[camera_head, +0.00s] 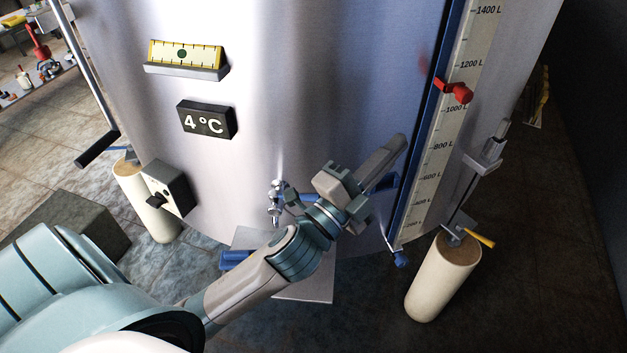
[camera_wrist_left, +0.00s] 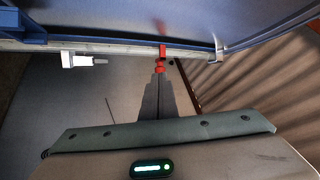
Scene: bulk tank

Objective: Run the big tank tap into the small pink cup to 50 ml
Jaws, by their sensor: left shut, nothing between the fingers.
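The big steel tank (camera_head: 300,90) fills the middle of the head view. A small chrome tap (camera_head: 277,200) with blue parts beside it sits low on the tank's front; I cannot tell whether it is the big tap. My left arm crosses in front of the tank, just right of this tap. My left gripper (camera_head: 393,150) is shut and empty, near the blue edge of the level scale. In the left wrist view its fingertips (camera_wrist_left: 160,84) point at a red fitting (camera_wrist_left: 161,60) on a rail; contact is unclear. I cannot make out the small pink cup. My right gripper is out of view.
A red pointer (camera_head: 455,91) sits on the level scale (camera_head: 437,155). Cream leg posts (camera_head: 440,285) stand below the tank. A grey plate (camera_head: 305,287) lies under it, partly behind my arm. A 4°C sign (camera_head: 206,121) is on the tank.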

